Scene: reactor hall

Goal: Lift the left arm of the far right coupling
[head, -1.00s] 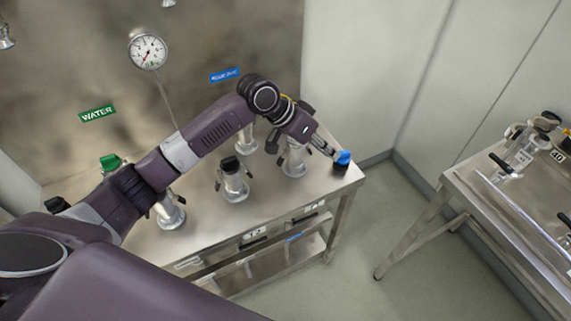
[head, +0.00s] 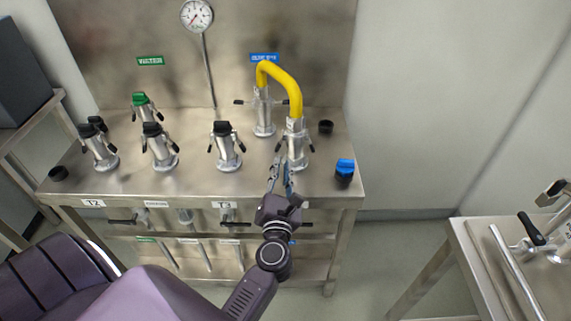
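The far right coupling (head: 297,150) is a silver upright fitting at the front right of the steel bench, with a yellow hose plugged into its top. Its dark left arm (head: 279,146) hangs down along its left side, close to my fingertips. Its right arm (head: 310,146) shows on the other side. My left gripper (head: 282,172) comes up from below, in front of the coupling, with its two fingers apart and nothing seen between them. Whether a finger touches the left arm, I cannot tell. My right gripper is not in view.
The yellow hose (head: 284,78) arches to a rear coupling (head: 263,115). A black-capped coupling (head: 225,148) stands to the left, with several others beyond. A blue cap (head: 345,167) and a black cap (head: 326,127) are on the right. Another bench (head: 470,265) stands at far right.

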